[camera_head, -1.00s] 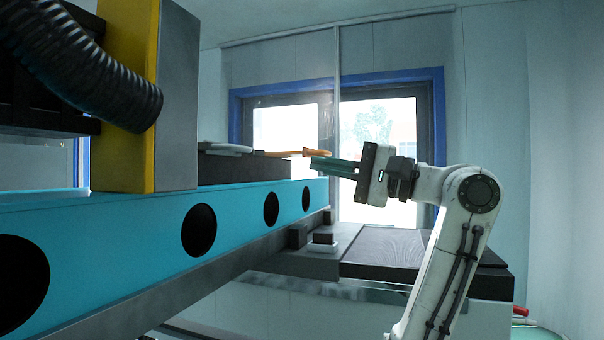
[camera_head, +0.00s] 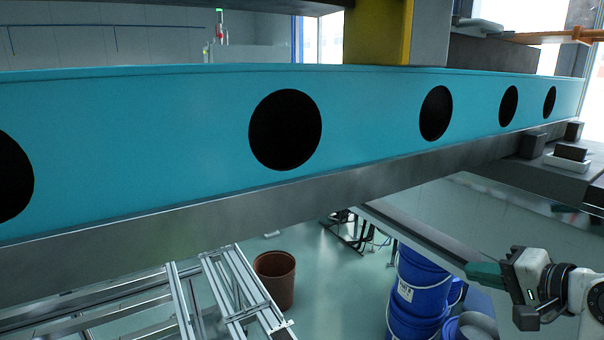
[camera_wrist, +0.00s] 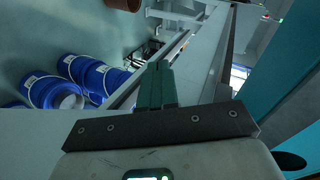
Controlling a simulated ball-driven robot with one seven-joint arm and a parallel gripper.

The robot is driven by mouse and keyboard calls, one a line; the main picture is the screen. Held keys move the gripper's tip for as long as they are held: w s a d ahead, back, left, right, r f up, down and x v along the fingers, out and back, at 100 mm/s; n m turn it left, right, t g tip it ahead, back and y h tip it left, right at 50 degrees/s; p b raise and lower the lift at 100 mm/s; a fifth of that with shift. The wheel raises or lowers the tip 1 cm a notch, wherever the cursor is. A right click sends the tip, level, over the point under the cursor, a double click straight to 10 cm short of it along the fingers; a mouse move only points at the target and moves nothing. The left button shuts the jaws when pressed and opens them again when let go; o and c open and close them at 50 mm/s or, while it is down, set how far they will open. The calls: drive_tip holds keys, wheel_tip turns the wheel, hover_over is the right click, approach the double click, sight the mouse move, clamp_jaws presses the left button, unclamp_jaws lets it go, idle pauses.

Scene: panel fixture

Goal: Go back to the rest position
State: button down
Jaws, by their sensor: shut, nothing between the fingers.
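My gripper (camera_head: 484,273) is at the lower right of the head view, with its green fingers together and empty, pointing left. It hangs below the level of the blue panel beam and apart from it. In the wrist view the two green fingers (camera_wrist: 157,80) lie side by side with nothing between them. The blue panel (camera_head: 380,115) with several round black holes runs across the head view; a strip of it shows at the right of the wrist view (camera_wrist: 300,110).
Blue drums (camera_head: 417,290) and a brown bin (camera_head: 275,279) stand on the floor below. A metal frame (camera_head: 215,290) is at lower left. An orange tool (camera_head: 560,37) lies on the dark block (camera_head: 500,55) above the panel. A white tray (camera_head: 567,163) sits at right.

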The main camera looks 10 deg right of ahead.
drive_tip(key=s+a+f+n+g+h, duration=0.1)
drive_tip(key=s+a+f+n+g, duration=0.25)
drive_tip(key=f, duration=0.65)
drive_tip(key=s+a+f+n+g, duration=0.15)
drive_tip(key=s+a+f, duration=0.35)
drive_tip(key=f, duration=0.6)
drive_tip(key=s+a+f+n+g+h, duration=0.1)
drive_tip(key=s+f+n+g, duration=0.1)
drive_tip(key=s+f, duration=0.2)
drive_tip(key=s+a+f+n+g, duration=0.1)
drive_tip(key=s+f, duration=0.3)
drive_tip(key=s, duration=0.6)
drive_tip(key=s+a+f+n+g+h, duration=0.1)
drive_tip(key=s+f+n+g, duration=0.2)
drive_tip(key=s, duration=0.4)
drive_tip(key=shift+s+f+h, duration=0.25)
drive_tip(key=shift+f+h, duration=0.05)
drive_tip(key=shift+f, duration=0.35)
drive_tip(key=shift+w, duration=0.1)
